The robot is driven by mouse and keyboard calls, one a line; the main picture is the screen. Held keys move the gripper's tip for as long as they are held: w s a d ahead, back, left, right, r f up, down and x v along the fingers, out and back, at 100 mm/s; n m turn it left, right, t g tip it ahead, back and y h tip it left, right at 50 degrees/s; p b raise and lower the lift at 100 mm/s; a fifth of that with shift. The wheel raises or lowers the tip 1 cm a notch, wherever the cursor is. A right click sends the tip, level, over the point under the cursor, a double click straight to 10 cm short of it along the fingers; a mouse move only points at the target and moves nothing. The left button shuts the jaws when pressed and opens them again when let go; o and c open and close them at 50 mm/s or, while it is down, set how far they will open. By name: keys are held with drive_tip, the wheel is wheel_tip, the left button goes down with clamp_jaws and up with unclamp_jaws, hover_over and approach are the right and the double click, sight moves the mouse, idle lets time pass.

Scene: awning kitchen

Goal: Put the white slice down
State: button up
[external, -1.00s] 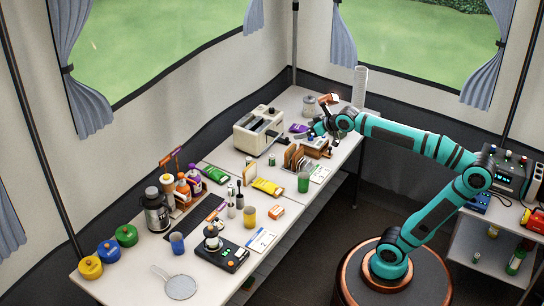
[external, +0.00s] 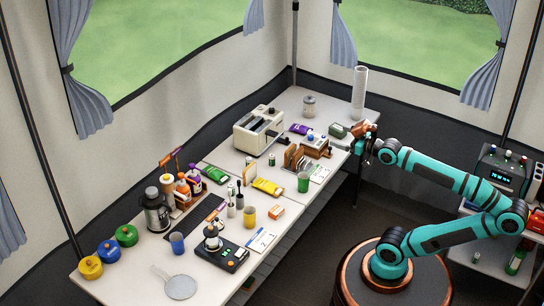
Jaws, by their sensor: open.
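My gripper (external: 360,147) is at the right edge of the long table, beside a small wooden box with a dark knob (external: 317,147). It is small in the picture, and its jaws are open with nothing visible between them. Several bread slices (external: 294,158) stand upright in a rack, left of the wooden box. I cannot tell for sure which slice is the white one. A cream toaster (external: 258,131) stands behind the rack, and its slots look dark. My gripper is apart from both the rack and the toaster.
A dark green item (external: 338,131) lies near my gripper. A green cup (external: 303,182) stands in front of the rack. The far end has bare tabletop.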

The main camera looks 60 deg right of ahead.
drive_tip(key=g, duration=0.8)
hover_over(250, 166)
drive_tip(key=s, duration=1.2)
wheel_tip(250, 166, down, 15)
drive_tip(key=x, duration=1.2)
drive_tip(key=shift+w+a+f, duration=0.1)
drive_tip(key=shift+a+f, duration=0.1)
drive_tip(key=shift+f, duration=0.25)
drive_tip(key=shift+d+x, duration=0.2)
drive_tip(key=shift+x, duration=2.4)
drive_tip(key=shift+f, duration=0.2)
drive_tip(key=c, duration=0.7)
